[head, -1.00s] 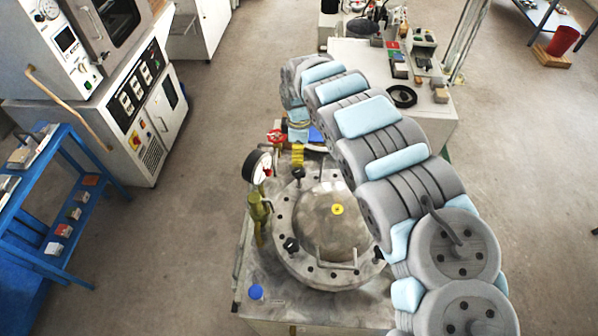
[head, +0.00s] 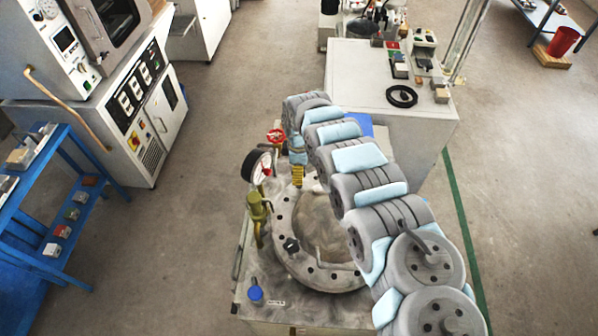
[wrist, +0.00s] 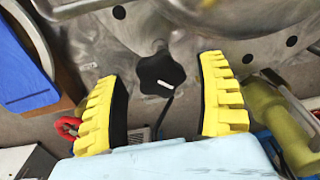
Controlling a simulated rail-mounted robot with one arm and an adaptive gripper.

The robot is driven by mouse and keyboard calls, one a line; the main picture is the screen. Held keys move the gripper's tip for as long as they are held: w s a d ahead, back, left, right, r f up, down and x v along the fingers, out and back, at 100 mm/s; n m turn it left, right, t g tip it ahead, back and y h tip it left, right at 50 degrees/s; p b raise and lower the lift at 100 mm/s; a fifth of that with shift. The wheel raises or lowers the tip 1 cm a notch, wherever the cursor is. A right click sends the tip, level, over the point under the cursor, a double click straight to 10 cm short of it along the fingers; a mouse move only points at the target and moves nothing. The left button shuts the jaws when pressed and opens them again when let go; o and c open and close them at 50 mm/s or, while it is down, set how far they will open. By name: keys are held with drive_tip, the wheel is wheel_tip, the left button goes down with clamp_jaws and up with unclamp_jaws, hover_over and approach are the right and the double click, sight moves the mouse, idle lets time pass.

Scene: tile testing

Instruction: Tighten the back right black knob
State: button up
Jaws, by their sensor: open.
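A round metal vessel lid (head: 322,228) with a bolted flange lies under my arm in the head view. A black knob (head: 291,245) sits at its front left. My gripper (wrist: 164,76) is open; its yellow finger also shows in the head view (head: 297,176), at the lid's back edge. In the wrist view a black lobed knob (wrist: 161,73) with a white mark lies between the two spread fingers, with gaps on both sides. I cannot tell whether the fingers are down at its height. My arm hides the lid's right side and any knobs there.
A pressure gauge (head: 256,166), a red valve handle (head: 276,136) and an olive valve (head: 258,206) stand close by on the left. A blue cap (head: 255,293) is at the front left. A white cabinet (head: 360,75) stands behind.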

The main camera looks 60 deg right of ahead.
drive_tip(key=shift+f, duration=0.45)
drive_tip(key=c, duration=1.2)
